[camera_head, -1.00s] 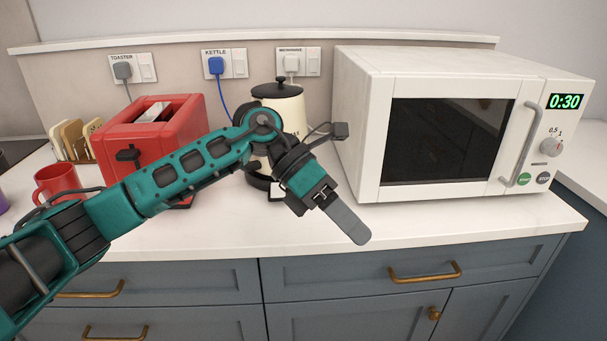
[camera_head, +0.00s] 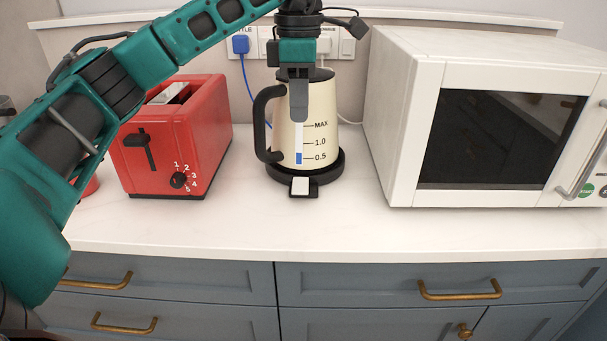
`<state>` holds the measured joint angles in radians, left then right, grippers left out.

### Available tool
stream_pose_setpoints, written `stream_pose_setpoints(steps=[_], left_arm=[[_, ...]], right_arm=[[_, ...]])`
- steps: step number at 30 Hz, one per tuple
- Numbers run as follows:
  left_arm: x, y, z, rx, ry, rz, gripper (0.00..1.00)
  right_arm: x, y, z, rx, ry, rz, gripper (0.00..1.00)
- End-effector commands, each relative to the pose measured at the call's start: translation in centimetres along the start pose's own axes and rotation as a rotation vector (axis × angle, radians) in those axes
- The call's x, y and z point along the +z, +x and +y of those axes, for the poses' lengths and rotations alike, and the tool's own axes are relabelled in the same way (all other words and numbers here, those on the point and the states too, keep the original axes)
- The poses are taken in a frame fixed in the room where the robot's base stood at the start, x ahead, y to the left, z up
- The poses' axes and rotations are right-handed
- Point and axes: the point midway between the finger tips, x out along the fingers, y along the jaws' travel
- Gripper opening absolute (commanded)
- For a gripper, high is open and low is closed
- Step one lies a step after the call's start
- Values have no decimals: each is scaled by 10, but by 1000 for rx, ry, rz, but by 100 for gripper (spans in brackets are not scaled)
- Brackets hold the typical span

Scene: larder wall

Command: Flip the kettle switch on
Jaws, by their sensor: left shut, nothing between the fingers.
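The cream kettle (camera_head: 322,140) with a black handle stands upright on its round black base (camera_head: 335,172) on the counter. A pale switch tab (camera_head: 300,187) sticks out at the front of the base. My left gripper (camera_head: 299,118) points down in front of the kettle's upper body, above the switch and apart from it. It is shut and empty, and its fingers hide part of the kettle and its lid. I cannot tell whether it touches the kettle. The kettle's blue wall plug (camera_head: 241,44) sits in its socket, partly beside my arm. My right gripper is not in view.
A red toaster (camera_head: 205,130) stands left of the kettle, under my left arm. A white microwave (camera_head: 412,140) stands close on the right. The counter front (camera_head: 240,225) is clear. A red mug is mostly hidden behind my arm.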

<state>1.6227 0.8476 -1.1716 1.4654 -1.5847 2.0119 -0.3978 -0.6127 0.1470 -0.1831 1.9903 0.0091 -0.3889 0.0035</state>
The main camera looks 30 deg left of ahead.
Motion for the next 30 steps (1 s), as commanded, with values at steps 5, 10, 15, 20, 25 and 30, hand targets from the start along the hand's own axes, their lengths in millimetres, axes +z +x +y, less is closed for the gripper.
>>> stream_pose_setpoints(steps=[5, 10, 15, 20, 25, 30], left_arm=[[0, 4, 0, -1, 1, -1, 0], [0, 27, 0, -3, 1, 1, 0], [0, 63, -1, -4, 2, 1, 0], [0, 97, -1, -3, 1, 1, 0], [0, 124, -1, -3, 1, 0, 0], [1, 138, -1, -2, 1, -2, 0]], right_arm=[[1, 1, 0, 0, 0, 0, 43], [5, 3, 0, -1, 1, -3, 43], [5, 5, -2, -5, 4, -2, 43], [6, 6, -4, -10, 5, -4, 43], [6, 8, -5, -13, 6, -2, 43], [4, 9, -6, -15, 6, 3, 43]])
